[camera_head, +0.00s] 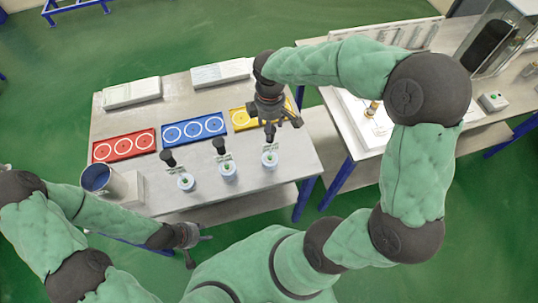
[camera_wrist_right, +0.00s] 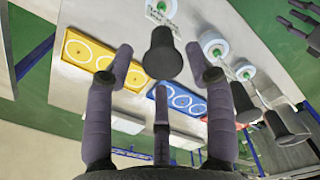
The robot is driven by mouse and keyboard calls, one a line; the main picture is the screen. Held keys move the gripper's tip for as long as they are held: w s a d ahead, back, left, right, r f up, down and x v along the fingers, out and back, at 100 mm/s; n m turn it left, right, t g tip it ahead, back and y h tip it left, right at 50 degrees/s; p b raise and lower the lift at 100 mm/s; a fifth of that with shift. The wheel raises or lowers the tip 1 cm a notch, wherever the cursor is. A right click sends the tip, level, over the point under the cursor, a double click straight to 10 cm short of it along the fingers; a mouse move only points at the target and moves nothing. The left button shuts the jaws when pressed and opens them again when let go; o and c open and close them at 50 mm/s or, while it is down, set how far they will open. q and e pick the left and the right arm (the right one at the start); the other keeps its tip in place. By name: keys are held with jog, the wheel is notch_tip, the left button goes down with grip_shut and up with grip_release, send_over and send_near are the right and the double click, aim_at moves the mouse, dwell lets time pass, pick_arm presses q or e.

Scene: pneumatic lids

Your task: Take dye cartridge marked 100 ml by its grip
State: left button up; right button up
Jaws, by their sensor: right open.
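Three black, rounded grips with small white label cards stand in a row on the table: a left one (camera_head: 167,158), a middle one (camera_head: 219,146) and a right one (camera_head: 270,131). The lettering is too small to read, so I cannot tell which is marked 100 ml. My right gripper (camera_head: 274,119) is open and empty above the right grip. In the right wrist view my right gripper (camera_wrist_right: 160,78) has its fingers spread, with this black grip (camera_wrist_right: 163,52) between and beyond them. My left gripper (camera_head: 190,242) has its fingers apart, empty, off the table's front edge.
White-and-blue round pieces with green centres (camera_head: 186,182) stand in front of the grips. Red (camera_head: 122,147), blue (camera_head: 193,131) and yellow (camera_head: 240,119) trays with white rings lie behind. A dark-topped cylinder (camera_head: 97,180) stands at left. A second table is at right.

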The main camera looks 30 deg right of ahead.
notch_tip(320, 180, down, 2)
jog(key=shift+w+f, duration=0.1)
send_over(270, 148)
jog(key=f, duration=0.4)
jog(key=shift+w+d+b, duration=0.2)
jog(key=shift+w+b, duration=0.1)
jog(key=shift+b, duration=0.1)
jog(key=shift+f, duration=0.4)
grip_shut()
